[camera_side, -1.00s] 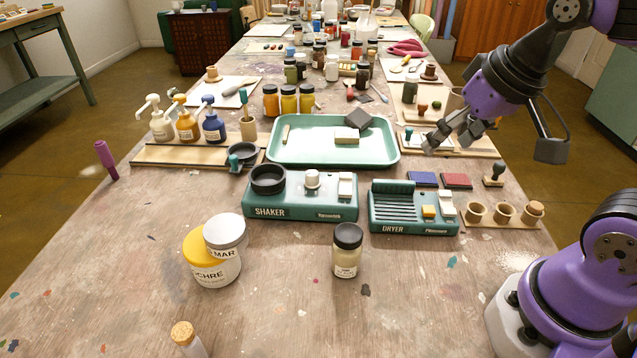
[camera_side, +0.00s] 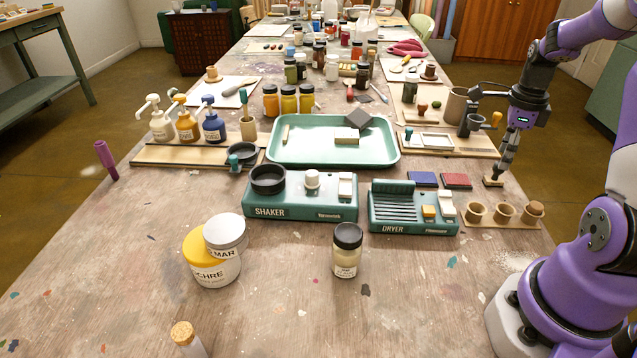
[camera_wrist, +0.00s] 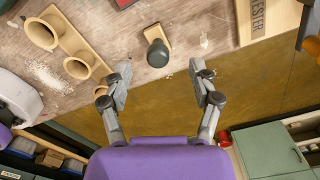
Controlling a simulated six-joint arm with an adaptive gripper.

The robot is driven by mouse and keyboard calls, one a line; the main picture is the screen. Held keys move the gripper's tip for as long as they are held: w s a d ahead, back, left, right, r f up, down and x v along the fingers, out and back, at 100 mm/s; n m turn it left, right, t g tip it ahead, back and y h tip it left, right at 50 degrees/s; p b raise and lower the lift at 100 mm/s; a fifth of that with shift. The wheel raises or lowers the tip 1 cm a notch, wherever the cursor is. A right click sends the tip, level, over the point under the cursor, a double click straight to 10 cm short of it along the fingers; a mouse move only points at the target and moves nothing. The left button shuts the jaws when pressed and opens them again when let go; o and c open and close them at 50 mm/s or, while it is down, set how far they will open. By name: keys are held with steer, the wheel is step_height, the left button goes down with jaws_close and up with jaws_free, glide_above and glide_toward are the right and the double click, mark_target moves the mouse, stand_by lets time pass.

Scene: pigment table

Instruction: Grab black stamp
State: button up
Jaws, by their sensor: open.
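The black stamp has a round dark handle (camera_wrist: 156,53) on a small wooden base. In the wrist view it stands at the table's edge, just beyond and between my open, empty fingers. In the side view only its wooden base (camera_side: 493,182) shows clearly, since my fingers cover the handle. My gripper (camera_wrist: 161,90) points down close to the stamp, and also shows in the side view (camera_side: 501,170). I cannot tell if a finger touches it.
A wooden holder with several cups (camera_side: 503,214) stands in front of the stamp. Red (camera_side: 456,181) and blue (camera_side: 423,179) ink pads lie to its left, with the green dryer (camera_side: 412,226) nearer. A wooden board (camera_wrist: 266,18) lies close by. The table edge is right there.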

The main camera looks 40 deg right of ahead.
mark_target(497, 174)
step_height(497, 174, down, 6)
steer(key=shift+a+r, duration=0.15)
steer(key=shift+r, duration=0.1)
jaws_close()
